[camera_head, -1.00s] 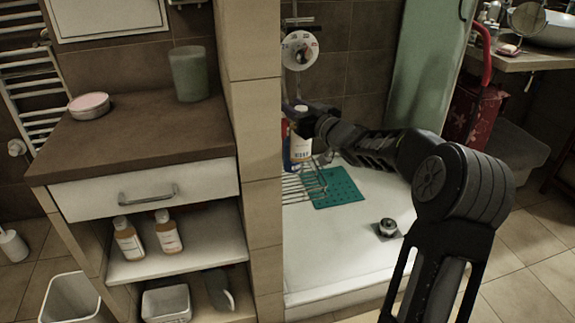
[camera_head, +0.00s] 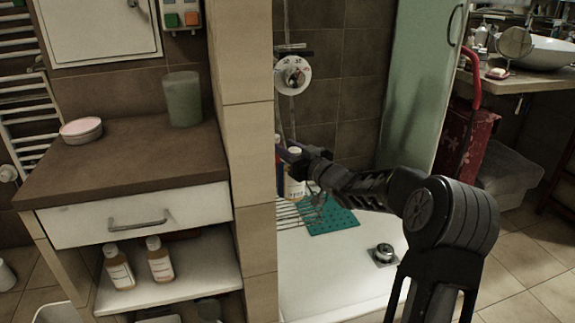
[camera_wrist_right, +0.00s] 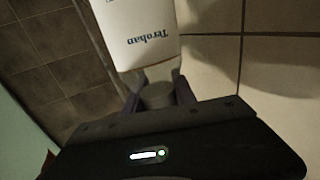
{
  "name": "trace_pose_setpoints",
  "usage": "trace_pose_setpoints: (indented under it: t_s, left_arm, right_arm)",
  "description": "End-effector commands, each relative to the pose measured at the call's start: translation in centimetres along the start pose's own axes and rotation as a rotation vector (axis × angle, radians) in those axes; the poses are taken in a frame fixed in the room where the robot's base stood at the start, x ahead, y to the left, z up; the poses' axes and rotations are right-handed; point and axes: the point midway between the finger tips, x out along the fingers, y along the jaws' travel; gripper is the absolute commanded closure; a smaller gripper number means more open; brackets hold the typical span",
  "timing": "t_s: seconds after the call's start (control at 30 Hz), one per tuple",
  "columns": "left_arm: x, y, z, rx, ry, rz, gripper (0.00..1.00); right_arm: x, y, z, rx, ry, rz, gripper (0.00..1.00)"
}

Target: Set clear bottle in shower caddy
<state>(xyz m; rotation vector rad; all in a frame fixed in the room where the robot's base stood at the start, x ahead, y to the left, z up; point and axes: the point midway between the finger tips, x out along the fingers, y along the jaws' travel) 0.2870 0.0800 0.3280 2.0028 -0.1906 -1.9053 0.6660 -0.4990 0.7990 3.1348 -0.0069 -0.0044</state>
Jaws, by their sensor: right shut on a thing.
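A white bottle (camera_head: 296,186) with a label is upright in the shower, at the wire rack (camera_head: 288,218) that looks like the shower caddy. In the right wrist view the same white bottle (camera_wrist_right: 140,30) shows blue lettering, upside down, and a grey cap. My right gripper (camera_wrist_right: 157,92) is shut on that cap. It also shows in the head view (camera_head: 303,160), at the top of the bottle. The tile pillar partly hides the rack and bottle area, so I cannot tell whether the bottle rests on the rack. My left gripper is out of view.
A darker bottle (camera_head: 280,178) stands beside the white one, partly behind the pillar (camera_head: 247,140). A teal mat (camera_head: 335,219) and a drain (camera_head: 383,254) lie on the shower tray (camera_head: 330,270). Two amber bottles stand on the cabinet shelf (camera_head: 200,285).

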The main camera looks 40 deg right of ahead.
Motion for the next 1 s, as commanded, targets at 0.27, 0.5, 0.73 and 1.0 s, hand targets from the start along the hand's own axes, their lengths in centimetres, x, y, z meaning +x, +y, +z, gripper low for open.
trace_pose_setpoints:
  t_s: [0.27, 0.5, 0.73, 1.0]
  left_arm:
    - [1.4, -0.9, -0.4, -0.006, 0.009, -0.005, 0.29]
    - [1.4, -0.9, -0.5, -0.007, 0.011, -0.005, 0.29]
    - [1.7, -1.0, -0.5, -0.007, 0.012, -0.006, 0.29]
    - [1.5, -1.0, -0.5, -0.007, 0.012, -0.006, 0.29]
  right_arm:
    - [0.0, 0.0, 4.3, 0.002, -0.001, 0.001, 1.00]
    - [0.0, 0.0, 4.6, 0.000, 0.001, 0.000, 1.00]
    - [0.0, 0.0, 5.1, 0.000, 0.001, 0.000, 1.00]
    - [0.0, 0.0, 5.0, 0.001, -0.001, 0.000, 0.48]
